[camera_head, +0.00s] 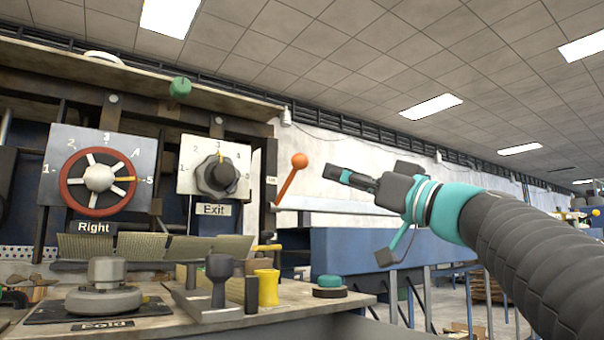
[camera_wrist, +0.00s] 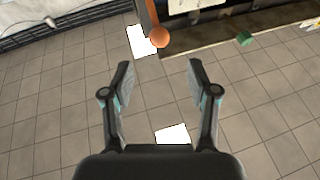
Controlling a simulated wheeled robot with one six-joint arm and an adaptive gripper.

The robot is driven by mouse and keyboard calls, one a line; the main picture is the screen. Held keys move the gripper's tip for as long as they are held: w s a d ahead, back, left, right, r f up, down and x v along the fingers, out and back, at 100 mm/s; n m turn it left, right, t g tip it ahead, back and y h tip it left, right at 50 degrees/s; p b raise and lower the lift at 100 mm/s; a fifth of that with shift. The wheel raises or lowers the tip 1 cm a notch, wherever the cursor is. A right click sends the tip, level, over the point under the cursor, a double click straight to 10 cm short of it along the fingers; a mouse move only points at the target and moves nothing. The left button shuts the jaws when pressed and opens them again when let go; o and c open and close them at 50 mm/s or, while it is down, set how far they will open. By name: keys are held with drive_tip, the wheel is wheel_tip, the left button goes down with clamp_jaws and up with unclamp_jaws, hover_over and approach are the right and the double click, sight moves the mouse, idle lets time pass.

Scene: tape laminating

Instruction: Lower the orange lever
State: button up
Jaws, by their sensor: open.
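The orange lever (camera_head: 291,180) has a round ball knob and a thin shaft. In the head view it stands tilted up and to the right, beside the right side of the machine panel. My gripper (camera_head: 345,177) is to the right of the knob at about the same height, apart from it in the picture. In the wrist view the orange knob (camera_wrist: 159,37) shows beyond the fingertips, near the top middle. My gripper (camera_wrist: 160,70) is open there, its two fingers spread with nothing between them. The lever's shaft is hard to make out in the wrist view.
A panel with a red-rimmed wheel (camera_head: 98,178) and an Exit dial (camera_head: 217,176) stand left of the lever. The workbench below holds a yellow piece (camera_head: 267,287) and a teal-topped knob (camera_head: 330,283). Open space surrounds my gripper.

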sight(305, 164)
drive_tip(key=p+x, duration=0.1)
drive_tip(key=x, duration=0.9)
drive_tip(key=shift+w+r, duration=0.1)
drive_tip(key=shift+w, duration=0.2)
drive_tip(key=shift+t, duration=0.3)
clamp_jaws()
